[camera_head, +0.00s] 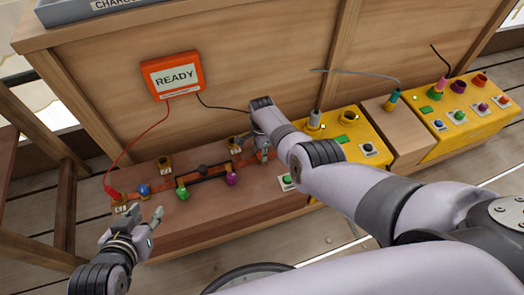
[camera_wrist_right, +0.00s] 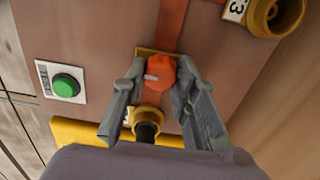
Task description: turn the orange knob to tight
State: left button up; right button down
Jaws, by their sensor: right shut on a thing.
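The orange knob (camera_wrist_right: 160,74) sits on a small brass plate in the right wrist view, with a pale mark on its face pointing left. My right gripper (camera_wrist_right: 160,82) has one finger on each side of it and is shut on it. In the head view the right gripper (camera_head: 263,150) is at the right part of the brown board, and the knob is mostly hidden there. My left gripper (camera_head: 146,213) is in front of the board's left end, its fingers apart and empty.
The brown board (camera_head: 225,215) carries brass sockets, a green knob (camera_head: 183,193), a purple knob (camera_head: 232,179) and a green button (camera_wrist_right: 66,85). An orange READY display (camera_head: 173,76) hangs on the wooden panel behind, with red and black leads. Yellow boxes (camera_head: 424,146) stand to the right.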

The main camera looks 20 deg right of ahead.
jog(key=c, duration=1.3)
grip_release()
notch_tip(320, 180, up, 12)
